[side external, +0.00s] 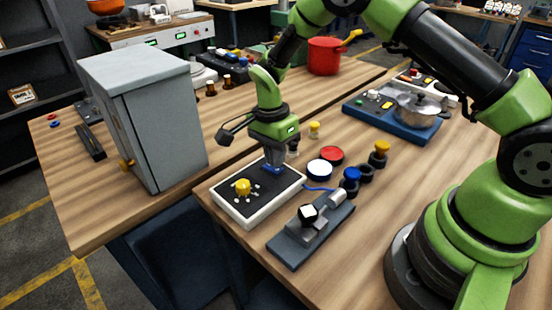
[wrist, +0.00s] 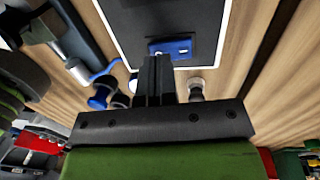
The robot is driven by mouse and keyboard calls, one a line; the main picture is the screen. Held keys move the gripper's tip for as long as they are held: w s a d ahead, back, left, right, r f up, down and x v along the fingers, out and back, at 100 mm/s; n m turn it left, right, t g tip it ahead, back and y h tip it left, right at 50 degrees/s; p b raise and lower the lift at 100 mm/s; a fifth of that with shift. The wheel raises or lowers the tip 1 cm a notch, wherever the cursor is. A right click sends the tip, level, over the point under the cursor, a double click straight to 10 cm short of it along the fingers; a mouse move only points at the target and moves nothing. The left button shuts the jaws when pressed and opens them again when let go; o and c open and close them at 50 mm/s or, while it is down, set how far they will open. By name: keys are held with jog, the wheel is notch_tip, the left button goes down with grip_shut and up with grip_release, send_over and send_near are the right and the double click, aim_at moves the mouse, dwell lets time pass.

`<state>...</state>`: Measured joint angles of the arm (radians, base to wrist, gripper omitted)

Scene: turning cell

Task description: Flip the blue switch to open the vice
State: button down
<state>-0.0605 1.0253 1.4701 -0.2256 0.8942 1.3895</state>
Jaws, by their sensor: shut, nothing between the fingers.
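The blue switch (side external: 274,171) sits at the far edge of a black-topped panel with a white rim (side external: 247,221), directly below my gripper (side external: 272,158). In the wrist view the blue switch (wrist: 172,46) shows as a flat blue block just beyond the fingertips (wrist: 157,62). My fingers are shut with nothing between them, close to the switch; I cannot tell whether they touch it. The vice (side external: 287,246) is a grey base beside the panel, with a white and black block (side external: 308,213) at its jaws. A blue cable (side external: 320,189) runs near it.
A yellow knob (side external: 243,187) stands on the panel. A tall grey cabinet (side external: 160,130) stands to the left. A pot (side external: 417,110) sits behind right.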

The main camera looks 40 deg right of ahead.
jog(key=shift+f, duration=0.6)
jog(key=shift+s+f, duration=0.2)
jog(key=shift+f, duration=0.15)
jog(key=shift+w, duration=0.15)
jog(key=shift+w+r, duration=0.2)
jog(key=shift+w, duration=0.5)
jog(key=shift+r, duration=0.1)
